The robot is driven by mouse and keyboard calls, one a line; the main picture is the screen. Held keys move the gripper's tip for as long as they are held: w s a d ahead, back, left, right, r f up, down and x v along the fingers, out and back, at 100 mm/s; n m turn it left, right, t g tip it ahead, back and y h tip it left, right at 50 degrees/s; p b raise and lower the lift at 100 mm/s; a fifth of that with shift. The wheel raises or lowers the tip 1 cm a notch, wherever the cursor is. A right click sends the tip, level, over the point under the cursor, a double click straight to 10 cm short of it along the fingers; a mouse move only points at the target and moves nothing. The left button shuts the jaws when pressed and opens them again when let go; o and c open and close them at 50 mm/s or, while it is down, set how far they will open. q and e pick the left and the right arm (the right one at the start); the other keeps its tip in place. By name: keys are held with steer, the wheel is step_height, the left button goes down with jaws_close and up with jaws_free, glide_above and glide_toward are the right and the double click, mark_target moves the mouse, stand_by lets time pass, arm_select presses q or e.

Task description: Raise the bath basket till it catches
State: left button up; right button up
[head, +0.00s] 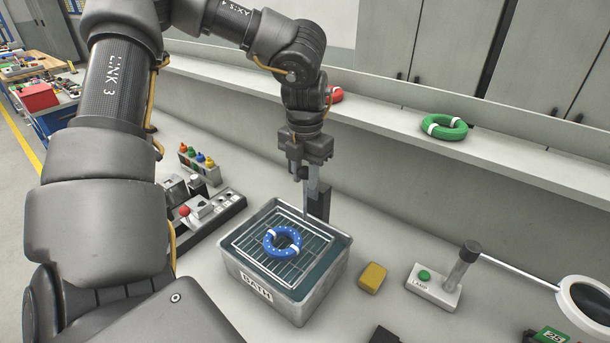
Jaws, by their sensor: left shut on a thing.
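The grey bath (257,290), labelled BATH, stands on the bench in the middle of the head view. The wire basket (291,268) sits level within its rim, above bluish liquid. A blue ring with white bands (272,252) lies on the wires. My left gripper (304,175) is above the bath's back edge, shut on the basket's upright grey handle (312,190). A dark post (320,208) stands right behind the handle. The fingers hide part of the handle, and I cannot tell whether a catch is engaged. My right gripper is out of view.
A yellow block (372,277) and a lamp base with a green button (425,276) are right of the bath. A control panel (205,212) is to the left. A green ring (444,126) lies on the shelf (520,157) behind.

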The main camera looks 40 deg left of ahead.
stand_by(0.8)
arm_select(q)
steer(key=o, duration=0.8)
steer(key=shift+o, duration=0.2)
steer(key=shift+r+p, duration=2.25)
steer(key=shift+r, duration=1.8)
